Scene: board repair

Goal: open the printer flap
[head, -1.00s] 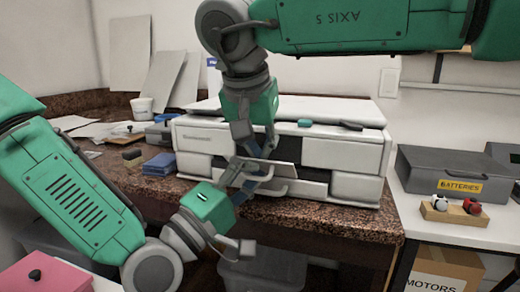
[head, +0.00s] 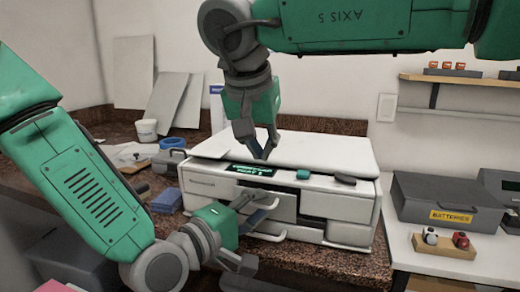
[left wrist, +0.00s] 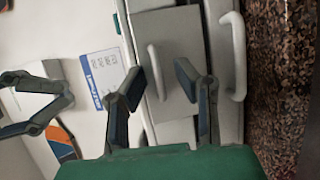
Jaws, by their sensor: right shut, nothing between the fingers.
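The white printer (head: 205,185) stands on the speckled counter, with a dark display (head: 252,170) on its top front edge. The flap (left wrist: 172,25) is a grey front panel with a slim handle (left wrist: 156,72). My left gripper (head: 262,205) is at the printer's front. In the left wrist view its fingers (left wrist: 158,70) are spread apart, one on each side of the handle in the picture, with gaps visible. In the head view the gripper partly hides the flap. My right gripper (head: 265,155) points down, shut and empty, by the printer's top near the display.
A second, larger white handle (left wrist: 236,55) is beside the flap. A grey batteries box (head: 440,197) and a wooden holder (head: 444,247) stand on the right bench. Blue blocks (head: 167,200) lie left of the printer. The counter's front edge is close below.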

